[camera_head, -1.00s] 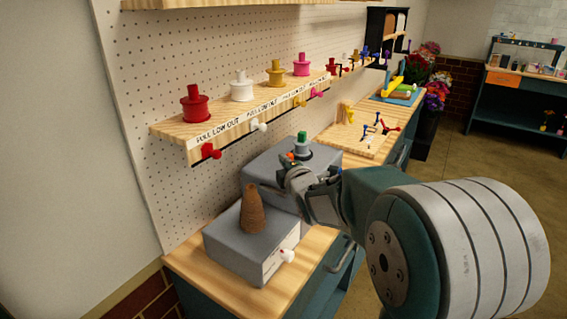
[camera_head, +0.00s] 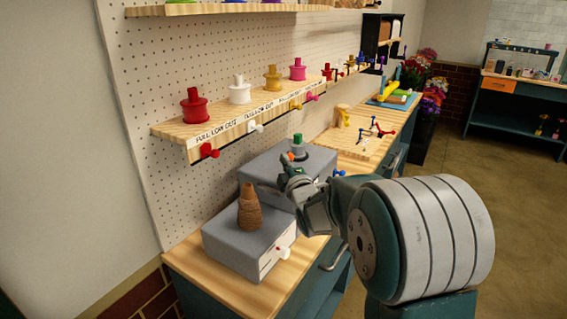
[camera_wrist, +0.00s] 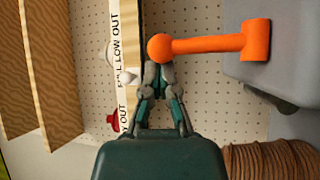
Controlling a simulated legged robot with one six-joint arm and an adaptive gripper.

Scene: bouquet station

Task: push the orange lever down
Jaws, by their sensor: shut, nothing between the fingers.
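The orange lever (camera_wrist: 205,46) shows in the wrist view as a bar with a round knob at its left end and a thick block at its right end, beside the grey box (camera_wrist: 290,75). My gripper (camera_wrist: 160,75) is shut and empty, its fingertips right by the knob. I cannot tell whether they touch it. In the head view only a small orange piece of the lever (camera_head: 291,155) shows past my gripper (camera_head: 288,168), which hides the rest. The grey box (camera_head: 318,160) there carries a green peg (camera_head: 298,140).
A nearer grey box (camera_head: 225,245) bears a brown ribbed cone (camera_head: 249,210) and has a red-and-white knob on its front. A shelf (camera_head: 180,134) with coloured spools and knobs runs along the pegboard. Further along the bench lies a wooden board (camera_head: 350,148).

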